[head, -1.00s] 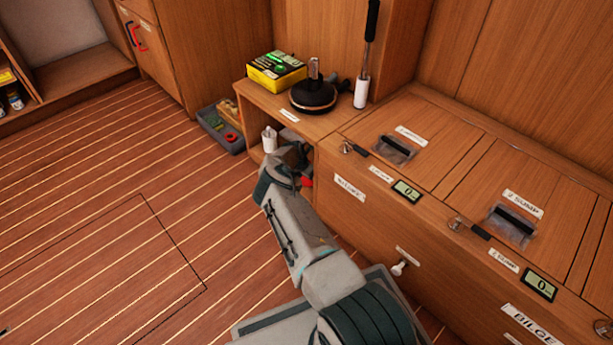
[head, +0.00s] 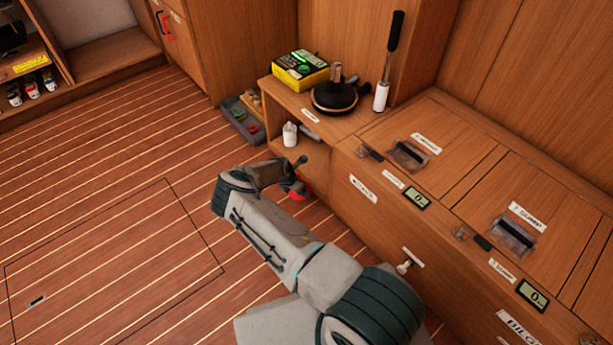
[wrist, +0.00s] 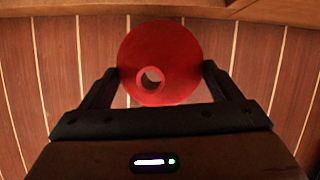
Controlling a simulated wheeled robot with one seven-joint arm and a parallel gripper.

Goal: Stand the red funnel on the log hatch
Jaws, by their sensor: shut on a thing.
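The red funnel (wrist: 165,42) is between the two fingers of my gripper (wrist: 161,72), which is shut on it. The wrist view looks onto its round face, with a round opening near the middle. In the head view, a small part of the funnel (head: 302,189) shows red beside my gripper (head: 296,181), in front of the low cabinet's open niche. The rest is hidden by my arm. Two hatch lids (head: 388,125) (head: 484,195) are set in the cabinet top, with dark handles and white labels. I cannot tell which is the log hatch.
A yellow box (head: 300,72), a black round-based object (head: 333,100) and a black-handled white roller (head: 381,95) stand on the left counter. A white bottle (head: 289,134) is in the niche. A grey bin (head: 240,122) stands on the floor. The floor at left is clear, with an outlined panel (head: 110,260).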

